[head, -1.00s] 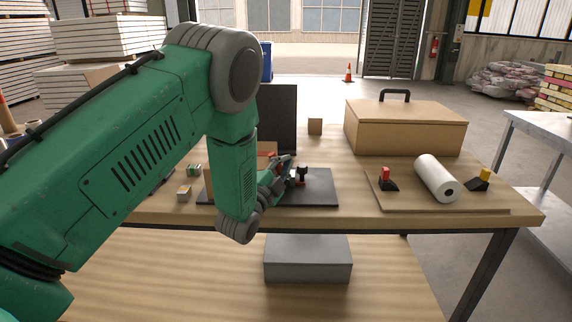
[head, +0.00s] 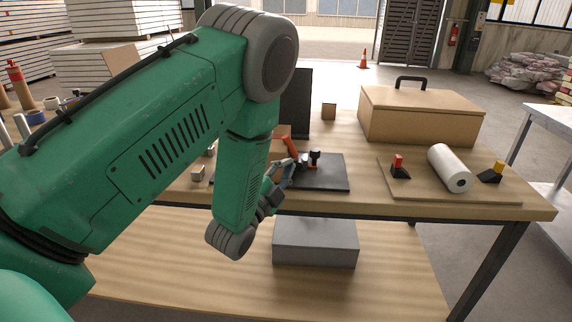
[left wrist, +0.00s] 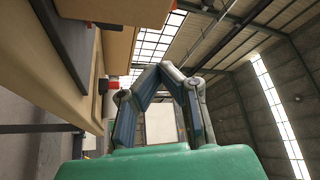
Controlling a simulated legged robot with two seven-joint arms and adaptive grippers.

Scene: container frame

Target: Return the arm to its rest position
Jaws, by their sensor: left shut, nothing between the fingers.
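My left arm comes in from the left in the head view and bends down in front of the workbench (head: 340,204). My left gripper (head: 291,164) is beside a dark plate (head: 328,178) on the bench, near a small black fixture (head: 314,157) and an orange-red part (head: 290,147). In the left wrist view the gripper (left wrist: 160,68) has its fingertips together, with nothing between them. Part of the bench behind the arm is hidden. My right gripper is in neither view.
A wooden box with a black handle (head: 420,114) stands at the back right. A board (head: 430,192) holds a white roll (head: 449,168) and small red-topped and yellow-topped blocks. A grey box (head: 315,243) sits on the lower shelf. A metal table (head: 556,127) stands at right.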

